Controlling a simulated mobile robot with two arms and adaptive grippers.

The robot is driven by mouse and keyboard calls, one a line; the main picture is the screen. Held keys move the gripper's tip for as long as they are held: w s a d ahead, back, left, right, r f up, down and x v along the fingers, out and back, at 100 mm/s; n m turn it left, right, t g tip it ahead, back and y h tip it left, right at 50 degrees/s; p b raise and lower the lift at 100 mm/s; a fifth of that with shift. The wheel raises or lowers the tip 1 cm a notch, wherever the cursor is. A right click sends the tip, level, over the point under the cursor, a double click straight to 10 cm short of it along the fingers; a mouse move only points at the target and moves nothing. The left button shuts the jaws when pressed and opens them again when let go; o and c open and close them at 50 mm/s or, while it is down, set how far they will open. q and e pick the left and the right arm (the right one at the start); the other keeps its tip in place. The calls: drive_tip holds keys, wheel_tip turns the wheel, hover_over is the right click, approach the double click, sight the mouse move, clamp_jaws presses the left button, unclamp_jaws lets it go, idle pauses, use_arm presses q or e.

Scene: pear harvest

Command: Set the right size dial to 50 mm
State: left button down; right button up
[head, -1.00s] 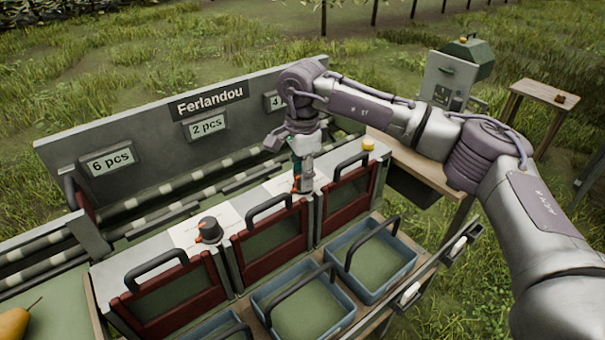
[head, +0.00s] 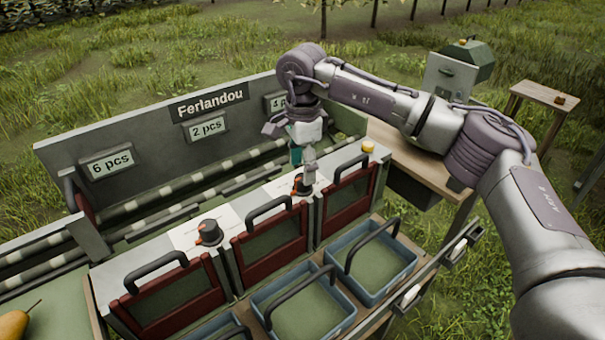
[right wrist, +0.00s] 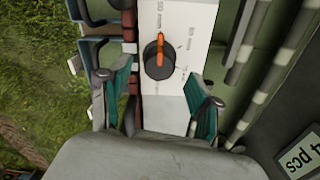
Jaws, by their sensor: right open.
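The right size dial (head: 302,184) is a dark round knob with an orange pointer, on a white plate on the sorter's top. In the right wrist view the dial (right wrist: 159,60) shows its orange pointer along the upright of the picture; the scale marks are too small to read. My right gripper (head: 299,167) is above and just behind the dial. In the right wrist view the right gripper (right wrist: 160,92) is open, its teal fingers apart with nothing between them, and the dial lies just beyond them. The left size dial (head: 209,231) is to the left. My left gripper is not in view.
Red gates with black handles (head: 270,235) stand in front of the dials. Blue crates (head: 372,290) sit below them. The back board (head: 130,140) with count signs rises behind the rollers. A yellow button (head: 368,147) is right of the dial.

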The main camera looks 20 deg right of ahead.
wheel_tip(320, 180, up, 9)
idle(0.3)
idle(0.4)
